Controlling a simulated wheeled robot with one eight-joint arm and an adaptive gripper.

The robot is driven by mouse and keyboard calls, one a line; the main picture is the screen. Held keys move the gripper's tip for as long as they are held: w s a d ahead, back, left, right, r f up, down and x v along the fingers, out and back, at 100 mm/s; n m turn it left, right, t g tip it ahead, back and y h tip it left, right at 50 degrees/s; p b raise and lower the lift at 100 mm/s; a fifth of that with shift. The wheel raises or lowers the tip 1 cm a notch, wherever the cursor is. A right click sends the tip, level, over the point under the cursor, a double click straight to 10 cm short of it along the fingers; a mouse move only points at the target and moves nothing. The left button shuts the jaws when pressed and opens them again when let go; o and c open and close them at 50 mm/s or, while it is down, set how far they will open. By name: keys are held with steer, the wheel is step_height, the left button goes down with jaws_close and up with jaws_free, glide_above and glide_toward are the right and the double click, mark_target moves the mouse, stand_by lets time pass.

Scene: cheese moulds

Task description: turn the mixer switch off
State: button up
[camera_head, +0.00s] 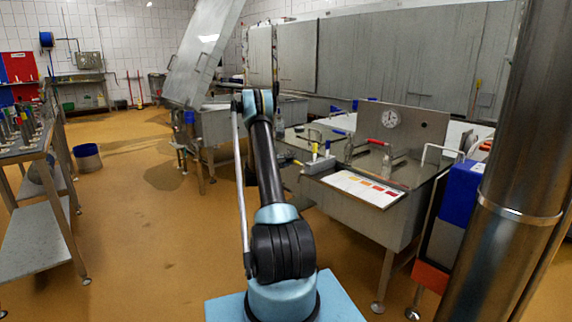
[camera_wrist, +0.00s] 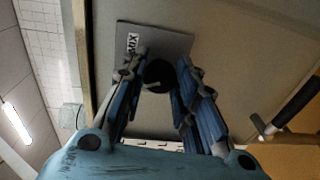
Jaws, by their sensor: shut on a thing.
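The mixer switch is a round black knob (camera_wrist: 158,74) on a grey plate (camera_wrist: 172,40) marked MIX, seen in the wrist view. A light line shows on the knob's face. My gripper (camera_wrist: 162,66) has its two blue-and-grey fingers on either side of the knob, shut on it. The fingers cover parts of the plate, and which position the knob points to is hard to read. In the head view my arm reaches forward, and the gripper and switch cannot be made out there.
A steel vat table (camera_head: 350,205) with a colour chart (camera_head: 362,187) and a dial gauge (camera_head: 391,118) stands right of my arm. A steel workbench (camera_head: 30,150) is at the left, with a blue bucket (camera_head: 88,160) beside it. Open floor (camera_head: 130,230) lies between. A dark handle (camera_wrist: 298,102) shows at right in the wrist view.

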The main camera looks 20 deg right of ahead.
steer(key=shift+a+n, duration=0.1)
steer(key=shift+n, duration=0.8)
steer(key=shift+f, duration=0.1)
steer(key=o, duration=1)
steer(key=shift+o, duration=0.2)
steer(key=v, duration=1.1)
steer(key=shift+a, duration=0.45)
steer(key=shift+s, duration=0.1)
